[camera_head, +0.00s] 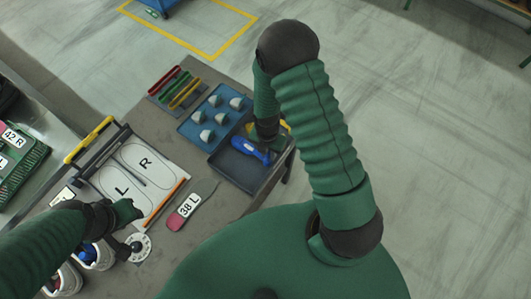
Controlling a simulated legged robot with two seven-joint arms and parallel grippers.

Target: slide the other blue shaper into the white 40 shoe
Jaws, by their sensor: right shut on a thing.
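A blue shaper (245,147) is at the dark blue tray (233,177), with my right gripper (262,146) shut on it from above. The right forearm hides part of this spot. Two pale shoes stand at the lower left, partly hidden by my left arm. One shoe (103,262) has something blue in its opening (88,252). The other shoe (66,281) is nearer the bottom edge; their size labels cannot be read. My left gripper (130,212) is over the near edge of the L/R board, beside the shoes; its jaws are too small to judge.
The white L/R board (145,162) lies mid-table. A sole marked 38 L (188,206) lies to its right. A blue tray (207,103) holds several pale pieces. A rack (162,99) holds red, green and yellow items. A green crate (34,160) stands far left.

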